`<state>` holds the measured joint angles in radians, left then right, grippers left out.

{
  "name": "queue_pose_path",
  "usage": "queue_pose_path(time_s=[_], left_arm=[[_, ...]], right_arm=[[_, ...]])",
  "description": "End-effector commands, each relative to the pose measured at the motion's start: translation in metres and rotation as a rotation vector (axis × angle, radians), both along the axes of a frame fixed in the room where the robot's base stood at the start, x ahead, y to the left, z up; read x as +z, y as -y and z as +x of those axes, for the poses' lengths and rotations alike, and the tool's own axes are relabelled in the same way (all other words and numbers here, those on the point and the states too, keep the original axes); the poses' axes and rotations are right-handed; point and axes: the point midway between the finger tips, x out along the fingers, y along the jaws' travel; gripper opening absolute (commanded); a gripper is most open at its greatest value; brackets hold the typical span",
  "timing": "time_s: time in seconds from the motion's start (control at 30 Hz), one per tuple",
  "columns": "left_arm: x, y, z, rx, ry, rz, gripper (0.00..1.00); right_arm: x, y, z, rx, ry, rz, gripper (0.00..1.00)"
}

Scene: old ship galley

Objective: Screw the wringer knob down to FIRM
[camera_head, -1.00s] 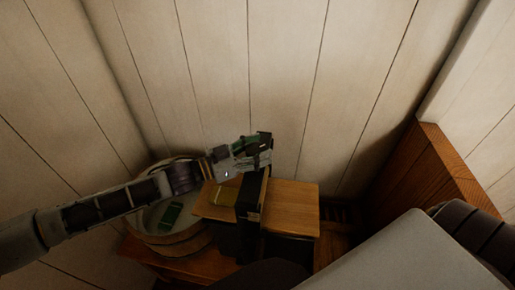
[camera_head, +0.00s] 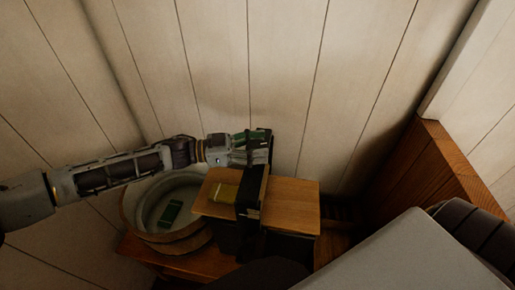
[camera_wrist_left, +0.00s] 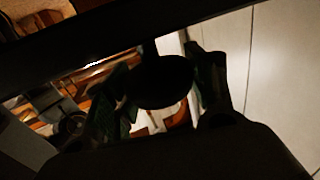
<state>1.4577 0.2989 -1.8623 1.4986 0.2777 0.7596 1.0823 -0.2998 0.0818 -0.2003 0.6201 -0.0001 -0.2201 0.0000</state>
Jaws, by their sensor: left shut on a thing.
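The wringer is a dark upright frame (camera_head: 249,197) with wooden boards on its left and right sides. My left gripper (camera_head: 261,146) is at the top of this frame, reaching in from the left and shut on the knob. The knob (camera_wrist_left: 160,80) shows in the left wrist view as a dark round shape between the two fingers of my left gripper (camera_wrist_left: 160,92). In the head view the gripper hides the knob. No FIRM mark can be made out. My right gripper is not in view.
A round wooden tub (camera_head: 131,208) with a green object (camera_head: 172,211) inside stands left of the wringer. A yellow-green block (camera_head: 224,193) lies on the left board. The right board (camera_head: 291,204) is bare. A plank wall rises close behind; a wooden panel (camera_head: 432,170) stands at right.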

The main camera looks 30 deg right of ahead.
Motion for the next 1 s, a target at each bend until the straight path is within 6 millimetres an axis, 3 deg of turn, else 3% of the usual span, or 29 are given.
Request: queue_pose_path(time_s=[1.0], left_arm=[[0.0,0.0,0.001,-0.424,0.0,-0.005,0.31]], right_arm=[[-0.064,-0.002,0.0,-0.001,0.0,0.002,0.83]])
